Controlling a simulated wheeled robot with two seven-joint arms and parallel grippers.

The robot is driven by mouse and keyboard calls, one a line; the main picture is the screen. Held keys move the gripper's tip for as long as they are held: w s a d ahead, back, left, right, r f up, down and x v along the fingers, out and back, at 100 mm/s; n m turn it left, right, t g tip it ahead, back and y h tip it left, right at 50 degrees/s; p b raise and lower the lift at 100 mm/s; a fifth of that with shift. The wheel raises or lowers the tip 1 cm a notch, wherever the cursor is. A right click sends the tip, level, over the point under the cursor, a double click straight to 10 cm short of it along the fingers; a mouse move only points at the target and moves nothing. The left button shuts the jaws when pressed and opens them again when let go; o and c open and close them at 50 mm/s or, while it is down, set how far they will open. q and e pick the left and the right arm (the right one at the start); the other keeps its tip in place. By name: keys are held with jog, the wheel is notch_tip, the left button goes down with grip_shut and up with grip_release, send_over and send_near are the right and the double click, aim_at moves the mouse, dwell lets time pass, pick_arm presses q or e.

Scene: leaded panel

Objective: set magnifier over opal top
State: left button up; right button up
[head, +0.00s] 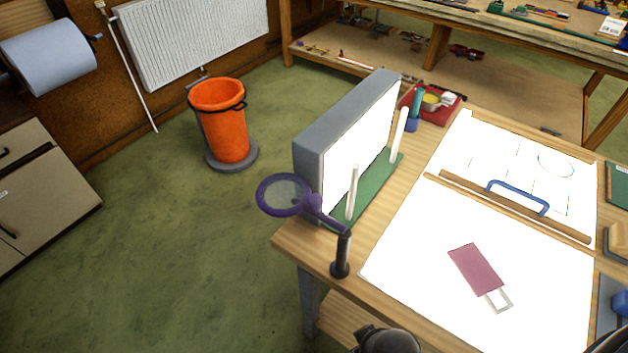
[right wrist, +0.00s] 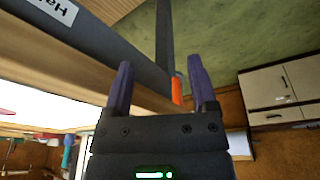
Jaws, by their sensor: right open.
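The magnifier (head: 285,195) has a purple ring with a clear lens and a jointed purple arm on a black post (head: 340,258) at the table's left corner. Its lens hangs out over the floor, left of the table edge, apart from the opal top (head: 400,262), a bright white lit surface. In the right wrist view my right gripper (right wrist: 160,88) is open, its two purple fingers apart with nothing between them. I cannot make out its fingers in the head view. My left gripper is not in view.
A pink piece with a pale frame (head: 476,270) lies on the opal top. A wooden bar (head: 460,187) and blue handle (head: 518,195) lie behind it. An upright light box (head: 310,160) and white rods stand near the magnifier. An orange bin (head: 220,125) stands on open green floor.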

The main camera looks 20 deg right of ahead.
jog(key=w+r+t+p, duration=0.2)
jog(key=w+r, duration=0.1)
jog(key=r, duration=0.4)
jog(key=w+r+t+p, duration=0.2)
jog(key=r+p, duration=0.1)
jog(key=r, duration=0.5)
jog(key=t+y, duration=0.4)
jog(key=t, duration=0.6)
send_near(319, 205)
jog(key=w, duration=0.1)
jog(key=shift+w+f+n+t, duration=0.3)
jog(key=shift+w+n, duration=0.1)
jog(key=shift+w, duration=0.15)
jog(key=x, duration=0.9)
jog(key=shift+a+r, duration=0.15)
jog(key=shift+a, duration=0.15)
grip_shut()
